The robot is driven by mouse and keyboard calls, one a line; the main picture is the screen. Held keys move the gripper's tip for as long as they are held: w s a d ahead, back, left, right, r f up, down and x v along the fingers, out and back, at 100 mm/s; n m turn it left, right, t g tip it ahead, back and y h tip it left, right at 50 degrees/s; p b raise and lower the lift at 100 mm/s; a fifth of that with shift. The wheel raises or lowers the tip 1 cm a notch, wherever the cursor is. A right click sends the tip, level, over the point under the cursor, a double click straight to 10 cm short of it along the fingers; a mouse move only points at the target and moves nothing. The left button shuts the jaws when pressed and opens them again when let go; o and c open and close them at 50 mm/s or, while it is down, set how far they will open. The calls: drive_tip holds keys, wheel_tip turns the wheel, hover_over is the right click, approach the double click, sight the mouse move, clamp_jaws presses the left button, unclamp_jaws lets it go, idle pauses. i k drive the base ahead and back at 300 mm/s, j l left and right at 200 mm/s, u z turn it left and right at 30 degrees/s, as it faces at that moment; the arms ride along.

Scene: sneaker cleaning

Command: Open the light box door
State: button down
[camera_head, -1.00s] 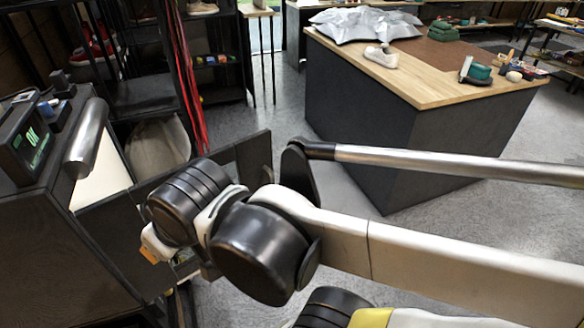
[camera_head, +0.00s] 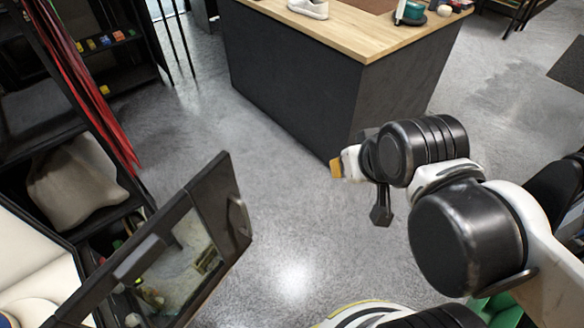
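The light box door (camera_head: 228,190) is a dark framed panel with a window and a handle (camera_head: 239,217), at lower left. It stands swung out from the light box, over the floor. The bright white inside of the light box (camera_head: 35,255) shows at the far left edge; most of the box is out of frame. My gripper (camera_head: 380,212) is to the right of the door, clear of it, with a gap of floor between. One dark finger hangs down; the other is hidden, so its opening cannot be told. I see nothing held in it.
A large dark counter with a wooden top (camera_head: 345,32) stands behind, bearing a white sneaker (camera_head: 309,8). A dark shelf with a pale sack (camera_head: 75,180) and red laces (camera_head: 85,85) stands at left. Grey floor is open between door and counter.

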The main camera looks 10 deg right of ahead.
sight(214, 193)
drive_tip(key=i+l+z, duration=0.1)
drive_tip(key=z, duration=0.2)
drive_tip(key=i+z, duration=0.3)
drive_tip(key=i+u, duration=0.2)
drive_tip(key=i, duration=0.4)
drive_tip(key=i+l+u, duration=0.2)
drive_tip(key=i, duration=0.4)
drive_tip(key=u, duration=0.45)
drive_tip(key=i+u, duration=0.15)
drive_tip(key=u, duration=0.7)
drive_tip(key=i+l+u, duration=0.1)
drive_tip(key=u, duration=0.35)
drive_tip(key=l+u, duration=0.1)
drive_tip(key=u, duration=0.35)
drive_tip(key=i+l+u, duration=0.1)
drive_tip(key=u, duration=0.35)
drive_tip(key=l+u, duration=0.15)
drive_tip(key=u, duration=0.3)
